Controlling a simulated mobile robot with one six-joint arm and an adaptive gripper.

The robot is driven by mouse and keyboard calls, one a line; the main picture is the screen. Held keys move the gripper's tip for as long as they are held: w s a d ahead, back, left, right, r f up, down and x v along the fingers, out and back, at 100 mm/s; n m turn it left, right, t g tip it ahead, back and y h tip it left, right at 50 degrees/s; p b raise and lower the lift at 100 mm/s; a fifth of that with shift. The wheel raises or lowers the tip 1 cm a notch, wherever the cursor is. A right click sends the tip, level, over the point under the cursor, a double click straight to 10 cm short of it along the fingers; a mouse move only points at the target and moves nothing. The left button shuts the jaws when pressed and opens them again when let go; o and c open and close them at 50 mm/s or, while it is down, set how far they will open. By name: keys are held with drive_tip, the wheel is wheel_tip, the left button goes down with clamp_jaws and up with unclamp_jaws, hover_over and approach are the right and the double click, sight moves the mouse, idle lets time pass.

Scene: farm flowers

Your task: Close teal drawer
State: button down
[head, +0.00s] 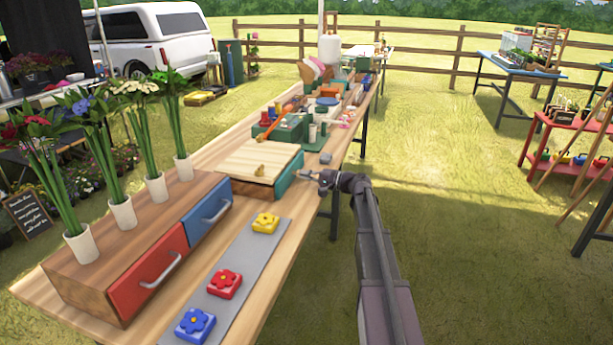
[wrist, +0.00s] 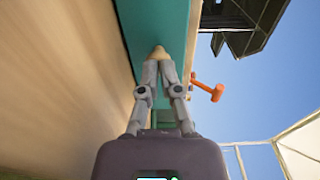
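A low wooden box with a pale wooden lid (head: 262,160) stands on the long table, and the teal drawer front (head: 289,174) is on its right side. How far the drawer stands out from the box I cannot tell. My gripper (head: 308,176) is just right of the teal front, beside the table edge. In the wrist view the teal front (wrist: 170,22) fills the upper middle, with a small tan wooden knob (wrist: 158,52) on it. My gripper's fingertips (wrist: 159,66) are drawn together right at this knob. Whether they touch it is hidden.
A second wooden box has a red drawer (head: 148,275) and a blue drawer (head: 207,212), with several flower vases on top. A grey strip (head: 246,255) with flower blocks lies in front. A green box (head: 290,128) and tools stand behind.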

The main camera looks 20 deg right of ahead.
drive_tip(key=shift+s+d, duration=0.2)
drive_tip(key=shift+d, duration=0.2)
drive_tip(key=v, duration=1.3)
drive_tip(key=shift+s, duration=0.2)
drive_tip(key=shift+r, duration=0.1)
